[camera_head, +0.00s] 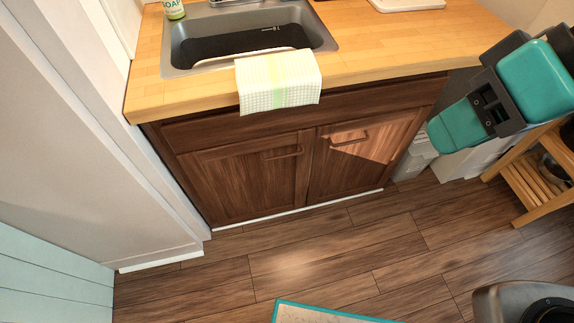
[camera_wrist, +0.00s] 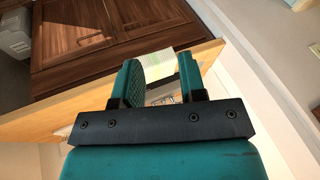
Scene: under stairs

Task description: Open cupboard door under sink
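The sink cupboard is dark wood with two doors, both shut. The left door (camera_head: 235,180) and the right door (camera_head: 350,165) each have a bar handle near the top: the left handle (camera_head: 284,154) and the right handle (camera_head: 349,138). In the wrist view the scene appears upside down, with a cupboard door (camera_wrist: 110,15) and its handle (camera_wrist: 88,41) at upper left. My gripper (camera_wrist: 161,76) is open, with a clear gap between its teal fingers and nothing held. It is apart from the handle. The teal and black arm is at upper right in the head view.
A checked towel (camera_head: 278,82) hangs over the wooden counter edge (camera_head: 400,65) in front of the sink (camera_head: 180,52). A soap bottle (camera_head: 174,9) stands behind. A wooden rack (camera_head: 530,188) stands at right. The floor before the doors is clear; a teal-edged mat (camera_head: 310,315) lies nearer.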

